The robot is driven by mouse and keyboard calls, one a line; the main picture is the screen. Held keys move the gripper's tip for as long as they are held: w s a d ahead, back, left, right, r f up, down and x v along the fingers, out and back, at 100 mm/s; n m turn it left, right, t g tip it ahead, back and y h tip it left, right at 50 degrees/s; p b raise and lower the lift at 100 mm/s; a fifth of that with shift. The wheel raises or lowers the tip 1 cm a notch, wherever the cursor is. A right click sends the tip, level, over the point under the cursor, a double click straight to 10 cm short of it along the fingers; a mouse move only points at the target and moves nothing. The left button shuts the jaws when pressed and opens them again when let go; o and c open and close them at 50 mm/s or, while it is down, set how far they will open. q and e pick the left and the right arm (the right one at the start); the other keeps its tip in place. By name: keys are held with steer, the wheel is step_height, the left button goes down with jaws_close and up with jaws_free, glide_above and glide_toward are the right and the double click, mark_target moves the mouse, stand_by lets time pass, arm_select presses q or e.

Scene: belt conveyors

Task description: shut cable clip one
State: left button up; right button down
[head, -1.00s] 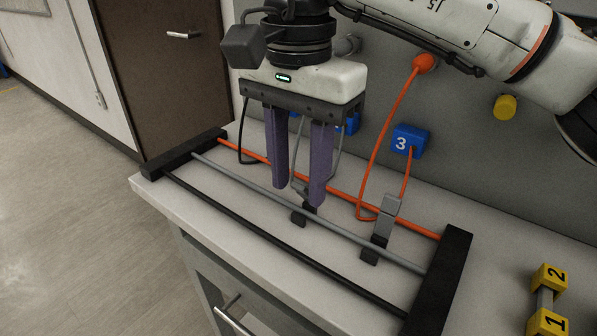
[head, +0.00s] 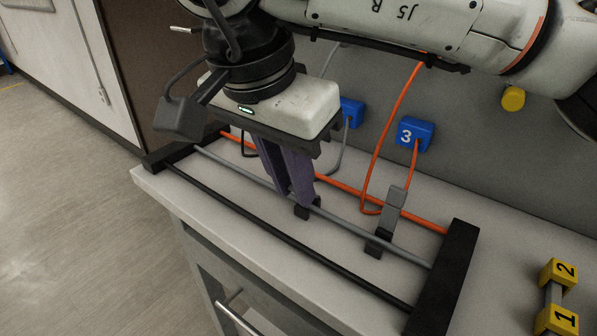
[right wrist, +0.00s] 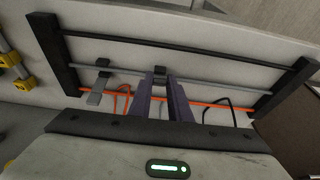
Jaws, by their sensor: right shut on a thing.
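My right gripper (head: 298,200) has purple fingers and points down over the middle of the rail frame. It is shut on the upright grey flap of the middle cable clip, which the fingers largely hide. This clip's black base (head: 301,211) shows just below the fingertips, and it also shows beyond them in the right wrist view (right wrist: 160,71). A second cable clip (head: 385,222), with a black base and a grey flap, stands to the right near the orange cable. I see no number on either clip. My left gripper is not in view.
The frame has black end bars (head: 447,275) and black, grey and orange rods. A blue block marked 3 (head: 415,134) is on the wall, with another blue block (head: 351,112) to its left. Yellow blocks marked 1 and 2 (head: 558,274) lie at right. The counter's front is clear.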

steer(key=shift+s+a+f+t+h+b, duration=0.3)
steer(key=shift+s+f+t+h+b, duration=0.25)
steer(key=shift+t, duration=0.25)
steer(key=shift+s+a+f+t+h+b, duration=0.1)
steer(key=shift+a+f+t+h+b, duration=0.1)
steer(key=shift+f+t+h+b, duration=0.4)
steer(key=shift+s+a+f+t+h+b, duration=0.2)
steer(key=shift+f+t+h+b, duration=0.4)
steer(key=shift+t, duration=0.4)
steer(key=shift+s+f+t+h, duration=0.1)
steer(key=shift+f+t+h, duration=0.1)
steer(key=shift+t+h, duration=0.25)
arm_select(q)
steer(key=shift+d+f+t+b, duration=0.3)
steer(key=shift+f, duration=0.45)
arm_select(e)
steer(key=shift+f+t, duration=0.1)
steer(key=shift+t, duration=0.15)
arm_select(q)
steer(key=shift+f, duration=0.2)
arm_select(e)
steer(key=c, duration=1.6)
jaws_free()
steer(key=shift+c, duration=0.2)
